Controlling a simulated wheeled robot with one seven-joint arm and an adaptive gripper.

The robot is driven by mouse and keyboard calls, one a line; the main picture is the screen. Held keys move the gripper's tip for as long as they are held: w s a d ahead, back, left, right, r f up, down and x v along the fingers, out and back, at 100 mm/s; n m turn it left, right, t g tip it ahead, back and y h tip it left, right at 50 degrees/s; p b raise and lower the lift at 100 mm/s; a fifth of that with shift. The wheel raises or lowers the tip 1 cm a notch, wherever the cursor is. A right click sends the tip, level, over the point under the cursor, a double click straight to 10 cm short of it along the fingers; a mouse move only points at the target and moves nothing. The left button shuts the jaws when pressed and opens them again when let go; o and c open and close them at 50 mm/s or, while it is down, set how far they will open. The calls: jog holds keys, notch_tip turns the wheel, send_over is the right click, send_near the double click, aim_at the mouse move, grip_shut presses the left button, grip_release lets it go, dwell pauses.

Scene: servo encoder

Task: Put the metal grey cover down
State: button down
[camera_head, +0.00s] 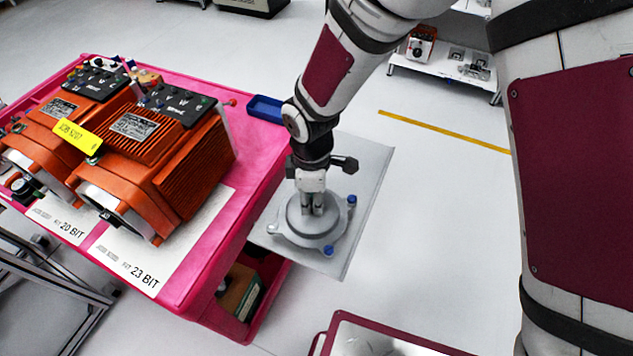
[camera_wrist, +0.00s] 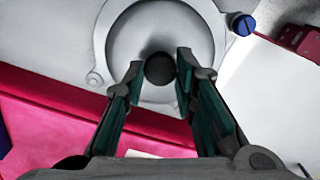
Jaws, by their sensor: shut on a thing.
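The metal grey cover (camera_head: 295,222) is a round disc with side lugs and blue-headed screws (camera_head: 351,200). It is over a flat light grey panel (camera_head: 365,180) beside the pink cart; I cannot tell whether it touches the panel. My gripper (camera_head: 312,207) points down at the middle of the cover and is shut on it. In the wrist view, the cover (camera_wrist: 120,45) fills the top middle, and my fingers (camera_wrist: 158,70) stand on both sides of a dark round knob (camera_wrist: 160,68) at its centre. The cover's underside is hidden.
Two orange motors (camera_head: 185,160) stand on the pink cart (camera_head: 262,150) at left, with a yellow label and white "20 BIT" and "23 BIT" sheets. A blue tray (camera_head: 265,108) lies at the cart's far edge. A dark red-rimmed table (camera_head: 340,322) is at the bottom. Open floor lies right.

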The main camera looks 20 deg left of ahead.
aim_at(311, 201)
jog(key=shift+w+a, duration=0.35)
jog(key=shift+w, duration=0.2)
jog(key=shift+f+p, duration=0.4)
jog(key=shift+f, duration=1.4)
jog(key=c, duration=1.3)
grip_release()
jog(key=shift+r, duration=0.1)
notch_tip(311, 201, up, 12)
jog(key=b, duration=0.1)
jog(key=shift+w, duration=0.1)
